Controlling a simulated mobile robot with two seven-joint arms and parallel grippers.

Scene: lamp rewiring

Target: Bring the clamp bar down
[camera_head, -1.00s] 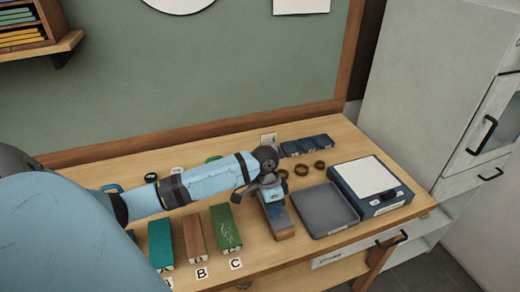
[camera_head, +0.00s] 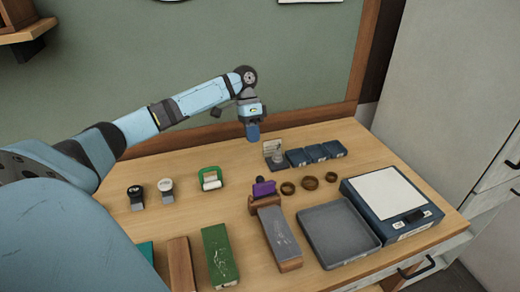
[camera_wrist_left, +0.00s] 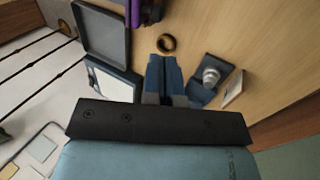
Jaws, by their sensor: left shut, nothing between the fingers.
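A long block with a grey top (camera_head: 281,235) and wooden ends lies on the bench left of the grey tray. A purple piece (camera_head: 264,188) with a dark knob stands at its far end; it looks like the clamp bar, but I cannot tell how far it is tilted. Purple also shows at the top edge of the left wrist view (camera_wrist_left: 135,12). My left gripper (camera_head: 253,138) hangs above the back of the bench, behind and above the purple piece, apart from it. Its blue fingers (camera_wrist_left: 166,82) are shut and empty. My right gripper is not in view.
The grey tray (camera_head: 339,237) and a blue scale (camera_head: 401,218) are at right. A green-framed item (camera_head: 210,178) and green block (camera_head: 220,256) are at left. Bench between them is bare.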

